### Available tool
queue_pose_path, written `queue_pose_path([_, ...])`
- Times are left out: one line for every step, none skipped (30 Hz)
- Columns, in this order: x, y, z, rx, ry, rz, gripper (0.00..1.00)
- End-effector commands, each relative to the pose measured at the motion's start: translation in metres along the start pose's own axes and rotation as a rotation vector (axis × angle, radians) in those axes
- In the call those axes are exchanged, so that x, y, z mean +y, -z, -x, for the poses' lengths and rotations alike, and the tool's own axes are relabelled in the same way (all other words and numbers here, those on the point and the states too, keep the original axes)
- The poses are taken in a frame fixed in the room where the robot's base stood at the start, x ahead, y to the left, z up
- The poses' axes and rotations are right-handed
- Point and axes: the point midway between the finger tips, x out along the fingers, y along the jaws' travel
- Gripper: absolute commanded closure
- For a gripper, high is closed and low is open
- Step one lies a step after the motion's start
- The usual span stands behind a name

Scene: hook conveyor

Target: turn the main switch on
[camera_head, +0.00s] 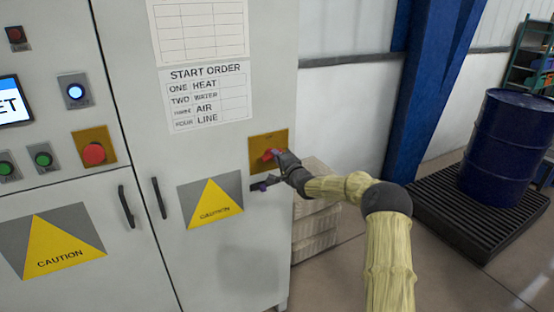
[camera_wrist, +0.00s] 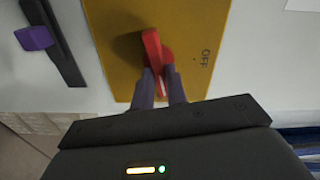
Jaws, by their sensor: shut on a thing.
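The main switch is a red lever handle (camera_wrist: 153,48) on a yellow plate (camera_wrist: 105,40). The lever runs up and down in the wrist view, slightly tilted, and "OFF" is printed on the plate to its right. In the head view, the red handle (camera_head: 269,154) and its yellow plate (camera_head: 258,142) are near the right edge of the grey cabinet door. My gripper (camera_wrist: 161,85) has its two fingers closed on the near end of the lever; it also shows at the plate's right side in the head view (camera_head: 277,157). The fingers hide part of the handle.
A dark latch with a purple knob (camera_wrist: 34,38) sits beside the plate. The cabinet (camera_head: 240,260) carries a start order sheet (camera_head: 207,97). A separate red button (camera_head: 93,153) is at left. Pale stacked crates (camera_head: 312,235) stand close beside the cabinet; a blue drum (camera_head: 505,145) is farther right.

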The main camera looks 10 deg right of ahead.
Motion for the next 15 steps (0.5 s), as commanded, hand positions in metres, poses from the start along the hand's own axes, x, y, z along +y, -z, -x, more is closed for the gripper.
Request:
queue_pose_path([0.0024,0.0022,0.0006,0.004,0.000,-0.037,1.00])
queue_pose_path([0.0025,0.0021,0.0006,0.004,0.000,-0.057,1.00])
queue_pose_path([0.0025,0.0018,0.0005,0.004,0.001,-0.084,1.00])
queue_pose_path([0.0031,0.0021,0.0006,0.004,0.000,-0.103,1.00])
queue_pose_path([0.0033,0.0021,0.0006,0.004,-0.001,-0.119,1.00])
queue_pose_path([0.0033,0.0021,0.0006,0.004,-0.001,-0.140,1.00])
queue_pose_path([0.0035,0.0021,0.0006,0.004,-0.001,-0.154,1.00])
queue_pose_path([0.0034,0.0019,0.0005,0.004,0.000,-0.167,1.00])
queue_pose_path([0.0031,0.0017,0.0004,0.004,0.000,-0.181,1.00])
queue_pose_path([0.0031,0.0016,0.0004,0.004,0.000,-0.190,1.00])
queue_pose_path([0.0031,0.0016,0.0004,0.004,0.000,-0.198,1.00])
queue_pose_path([0.0032,0.0017,0.0004,0.003,-0.001,-0.206,1.00])
queue_pose_path([0.0031,0.0017,0.0004,0.003,-0.001,-0.211,1.00])
queue_pose_path([0.0031,0.0016,0.0004,0.003,-0.001,-0.216,1.00])
queue_pose_path([0.0030,0.0016,0.0004,0.003,-0.001,-0.221,1.00])
